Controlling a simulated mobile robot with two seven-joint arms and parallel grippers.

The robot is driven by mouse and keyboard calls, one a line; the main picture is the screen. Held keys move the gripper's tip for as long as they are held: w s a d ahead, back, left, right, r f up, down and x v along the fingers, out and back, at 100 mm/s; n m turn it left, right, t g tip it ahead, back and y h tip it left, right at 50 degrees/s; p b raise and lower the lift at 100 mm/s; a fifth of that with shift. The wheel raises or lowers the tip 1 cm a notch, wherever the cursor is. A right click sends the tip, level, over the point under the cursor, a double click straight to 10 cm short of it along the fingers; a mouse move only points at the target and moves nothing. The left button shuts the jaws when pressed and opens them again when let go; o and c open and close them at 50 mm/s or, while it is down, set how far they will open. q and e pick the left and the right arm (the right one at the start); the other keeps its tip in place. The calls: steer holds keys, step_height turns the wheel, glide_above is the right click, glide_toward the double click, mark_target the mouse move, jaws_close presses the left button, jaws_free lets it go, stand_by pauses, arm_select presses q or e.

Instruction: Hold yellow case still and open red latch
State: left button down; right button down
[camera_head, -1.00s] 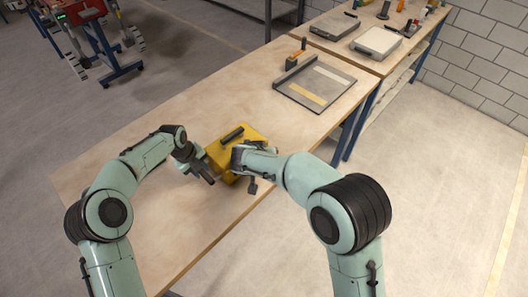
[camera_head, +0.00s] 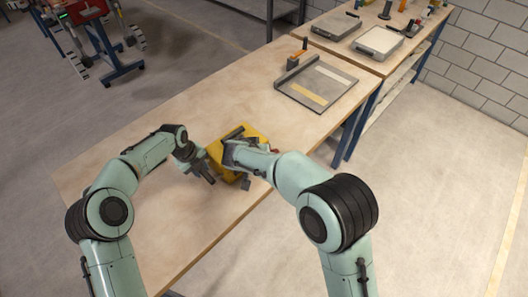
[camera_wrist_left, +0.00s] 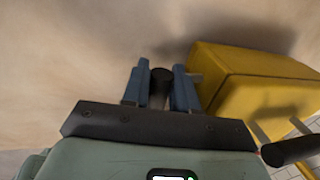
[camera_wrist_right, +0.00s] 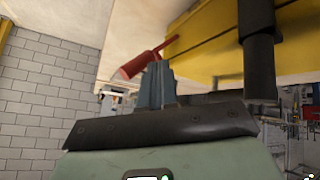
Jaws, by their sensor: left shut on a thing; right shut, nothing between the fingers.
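The yellow case (camera_head: 257,133) stands on the wooden table near its front edge, with a black handle on top. It also shows in the left wrist view (camera_wrist_left: 255,85) and the right wrist view (camera_wrist_right: 205,50). My left gripper (camera_wrist_left: 161,88), at the case's left side in the head view (camera_head: 208,178), is shut on a dark cylindrical piece (camera_wrist_left: 161,76); whether that belongs to the case is unclear. The red latch (camera_wrist_right: 143,63) sticks out from the case, just beyond the right fingertips. My right gripper (camera_wrist_right: 157,85) is shut and empty; my right wrist partly hides the case in the head view.
A dark post (camera_wrist_right: 258,55) stands close right of the right fingers. A grey tray (camera_head: 338,99) with light strips lies farther back on the table, with an orange-handled tool beside it. The table's left part is clear.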

steer(key=s+a+r, duration=0.3)
steer(key=s+r, duration=0.3)
steer(key=s, duration=0.2)
steer(key=shift+s+a+r, duration=0.35)
steer(key=shift+s, duration=0.05)
